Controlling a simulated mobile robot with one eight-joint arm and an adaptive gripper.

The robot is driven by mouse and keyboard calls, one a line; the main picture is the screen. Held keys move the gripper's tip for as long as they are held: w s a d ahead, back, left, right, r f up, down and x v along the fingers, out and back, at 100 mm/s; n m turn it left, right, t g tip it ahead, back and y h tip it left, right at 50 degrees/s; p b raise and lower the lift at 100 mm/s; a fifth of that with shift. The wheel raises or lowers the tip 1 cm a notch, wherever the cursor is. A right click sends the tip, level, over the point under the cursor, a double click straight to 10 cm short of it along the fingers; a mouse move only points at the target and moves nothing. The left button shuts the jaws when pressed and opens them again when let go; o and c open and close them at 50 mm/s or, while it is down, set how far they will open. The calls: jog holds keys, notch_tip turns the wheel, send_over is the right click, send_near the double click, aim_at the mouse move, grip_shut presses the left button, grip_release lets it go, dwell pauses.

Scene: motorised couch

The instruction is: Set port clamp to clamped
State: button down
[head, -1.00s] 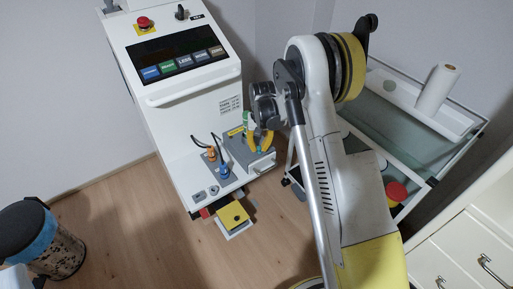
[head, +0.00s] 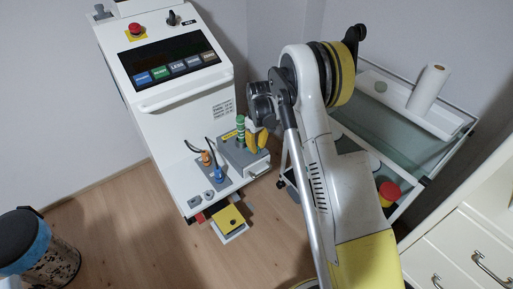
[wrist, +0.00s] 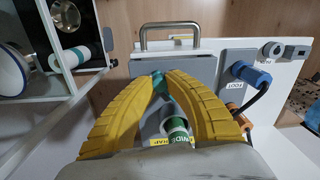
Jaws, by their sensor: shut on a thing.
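A grey block (head: 243,158) with a yellow label stands on the white machine's lower shelf, and a green banded cylinder (head: 240,132) rises from it. In the wrist view, a green and white cylinder (wrist: 176,130) with partly hidden lettering shows between my yellow fingers. My gripper (wrist: 158,82) is over the block, its fingertips drawn together on a small teal piece (wrist: 159,88), which looks like the port clamp's lever. The fingers hide much of this piece and of the block, so I cannot tell the clamp's position. In the head view my gripper (head: 257,143) is beside the banded cylinder.
An orange plug (head: 206,157) and a blue plug (head: 218,175) with cables sit next to the block. A metal handle (wrist: 170,26) is at the shelf edge. A glass-shelved trolley (head: 400,120) stands to the right; open floor lies to the left.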

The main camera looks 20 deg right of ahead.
dwell(0.4)
jog(key=c, duration=1.3)
grip_release()
jog(key=shift+r, duration=0.1)
notch_tip(320, 180, up, 12)
jog(key=shift+w+d, duration=0.15)
jog(key=shift+d, duration=0.05)
